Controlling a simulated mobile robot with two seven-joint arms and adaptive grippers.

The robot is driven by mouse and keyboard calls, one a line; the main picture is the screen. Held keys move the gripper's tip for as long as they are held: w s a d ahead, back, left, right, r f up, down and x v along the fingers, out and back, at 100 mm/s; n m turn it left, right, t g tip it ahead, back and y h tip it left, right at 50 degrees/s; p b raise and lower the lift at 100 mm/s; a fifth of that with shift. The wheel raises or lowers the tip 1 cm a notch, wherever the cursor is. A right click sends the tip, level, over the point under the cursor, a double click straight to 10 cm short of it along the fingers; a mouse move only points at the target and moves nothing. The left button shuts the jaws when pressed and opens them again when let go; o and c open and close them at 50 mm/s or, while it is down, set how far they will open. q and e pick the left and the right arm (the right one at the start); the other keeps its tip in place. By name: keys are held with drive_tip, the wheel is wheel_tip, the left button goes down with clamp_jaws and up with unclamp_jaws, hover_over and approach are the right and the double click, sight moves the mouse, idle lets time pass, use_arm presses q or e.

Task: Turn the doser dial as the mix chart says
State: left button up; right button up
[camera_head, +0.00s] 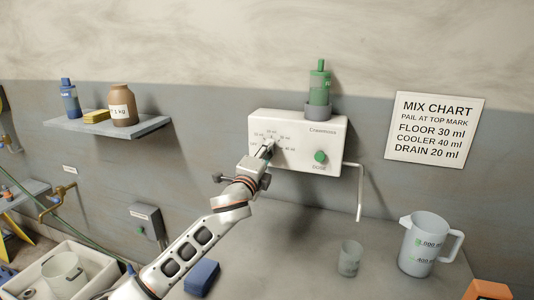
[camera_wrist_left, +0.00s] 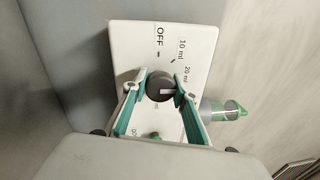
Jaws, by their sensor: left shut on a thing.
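The white doser (camera_head: 316,130) hangs on the wall, with a green bottle (camera_head: 319,85) on top and a green DOSE button (camera_head: 320,157). My left gripper (camera_head: 266,152) is shut on the dark round dial (camera_wrist_left: 160,87), one finger on each side. In the wrist view the dial's white mark points right, roughly past 20 ml; the finger hides part of the scale, so the exact setting is unclear. The scale runs from OFF through 10 and 20 ml up to 40 ml. The mix chart (camera_head: 434,130) reads FLOOR 30 ml, COOLER 40 ml, DRAIN 20 ml.
A bent spout pipe (camera_head: 360,192) comes from the doser's right side. A clear cup (camera_head: 350,258) and a measuring jug (camera_head: 418,246) stand below on the counter. A shelf (camera_head: 100,127) with bottles is at left. A pail (camera_head: 64,272) sits in the sink at lower left.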

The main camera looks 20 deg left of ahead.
use_arm(q)
drive_tip(key=shift+r, duration=0.1)
drive_tip(key=o, duration=1.1)
drive_tip(key=s, duration=0.4)
drive_tip(key=s+f, duration=0.1)
drive_tip(key=s, duration=0.7)
drive_tip(key=shift+a+f, duration=0.2)
drive_tip(key=shift+a, duration=0.05)
